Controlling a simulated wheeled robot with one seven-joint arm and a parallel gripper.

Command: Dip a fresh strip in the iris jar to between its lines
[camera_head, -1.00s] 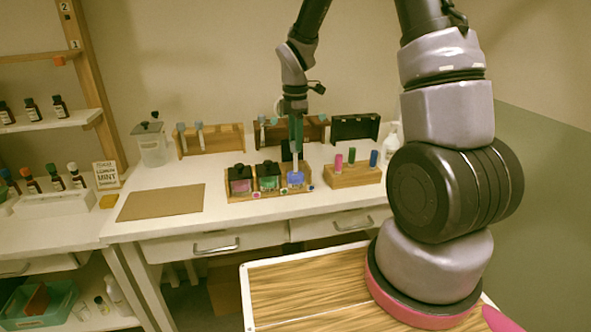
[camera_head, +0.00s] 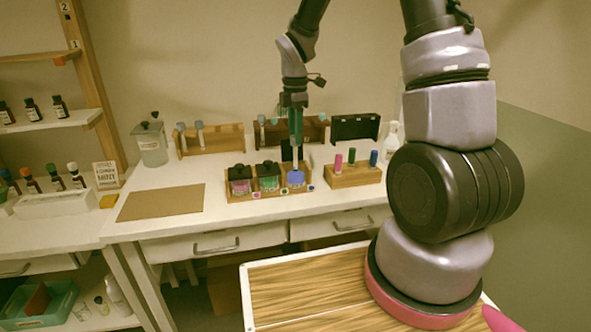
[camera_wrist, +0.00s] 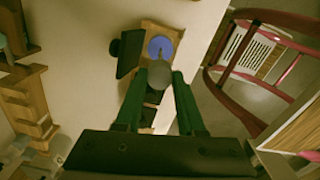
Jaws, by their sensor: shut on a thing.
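My gripper (camera_head: 296,128) is shut on a pale strip (camera_head: 295,157) with a rounded grey end, and it also shows in the wrist view (camera_wrist: 160,108). The strip hangs upright over the blue jar (camera_head: 296,179), the rightmost of three in a wooden holder (camera_head: 233,196). Its lower end meets the jar's top in the head view; I cannot tell how deep it reaches or see its lines. The jar stands open in the wrist view (camera_wrist: 160,48), a black lid (camera_wrist: 127,52) beside it. No iris name is readable.
Pink (camera_head: 240,187) and green (camera_head: 268,183) jars with black lids stand left of the blue one. A wooden block (camera_head: 350,176) with coloured tubes is to the right. Strip racks (camera_head: 212,139) stand behind. A brown mat (camera_head: 160,203) lies clear at left.

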